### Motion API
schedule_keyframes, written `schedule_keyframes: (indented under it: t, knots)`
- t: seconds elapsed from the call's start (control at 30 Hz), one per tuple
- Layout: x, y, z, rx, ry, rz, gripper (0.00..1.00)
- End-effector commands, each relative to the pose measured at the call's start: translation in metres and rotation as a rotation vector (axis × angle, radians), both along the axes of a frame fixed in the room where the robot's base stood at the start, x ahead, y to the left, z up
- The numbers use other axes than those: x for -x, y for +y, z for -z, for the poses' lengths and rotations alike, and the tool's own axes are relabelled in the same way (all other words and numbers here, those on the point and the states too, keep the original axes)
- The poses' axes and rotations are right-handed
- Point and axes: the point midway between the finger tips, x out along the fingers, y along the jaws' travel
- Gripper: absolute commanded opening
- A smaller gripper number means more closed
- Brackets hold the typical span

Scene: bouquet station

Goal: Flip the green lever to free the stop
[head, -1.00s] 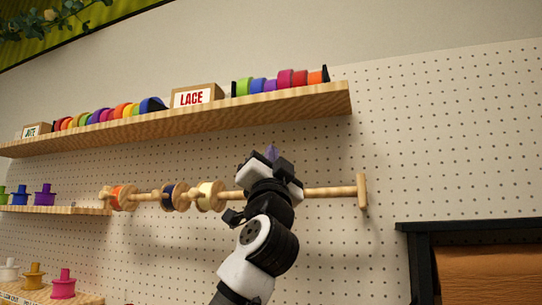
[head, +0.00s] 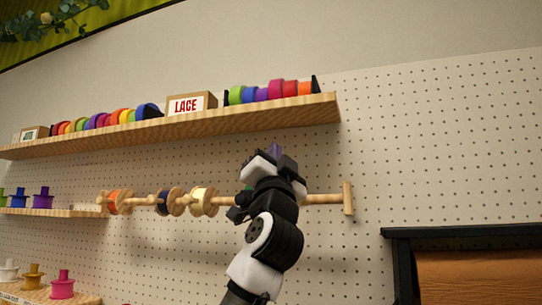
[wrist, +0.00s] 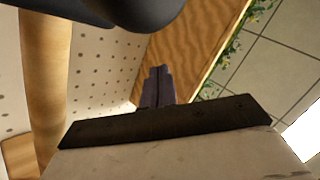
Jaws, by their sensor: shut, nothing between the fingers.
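A wooden rod (head: 325,199) runs across the pegboard with several ribbon spools on its left part and an upright wooden end piece (head: 348,199) at its right. My gripper (head: 275,151) is in front of the rod, right of the cream spool (head: 203,202), with its tips pointing up above the rod. In the wrist view its fingertips (wrist: 157,86) are together with nothing between them. A small green patch (head: 248,188) shows just left of my gripper; I cannot tell if it is the lever. My gripper and wrist hide that part of the rod.
A wooden shelf (head: 250,112) with coloured rolls and a LACE box (head: 190,104) overhangs above the rod. A lower shelf (head: 50,212) holds spools at the left. A dark frame with brown paper (head: 475,275) stands at the lower right. The pegboard right of the rod is bare.

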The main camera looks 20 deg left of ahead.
Motion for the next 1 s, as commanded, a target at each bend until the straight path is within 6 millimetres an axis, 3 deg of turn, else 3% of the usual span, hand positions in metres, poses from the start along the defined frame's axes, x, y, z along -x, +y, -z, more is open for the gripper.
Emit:
schedule_keyframes:
  t: [0.03, 0.1, 0.23, 0.5, 1.0]
  knots:
    - [-0.001, -0.001, -0.005, 0.002, 0.0, 0.001, 0.0]
    - [0.016, -0.004, 0.02, 0.001, -0.002, 0.001, 0.0]
    - [0.04, -0.009, 0.037, 0.001, 0.0, 0.001, 0.0]
    - [0.073, -0.016, 0.056, 0.001, -0.001, 0.0, 0.0]
    - [0.078, -0.017, 0.058, 0.001, 0.0, 0.0, 0.0]
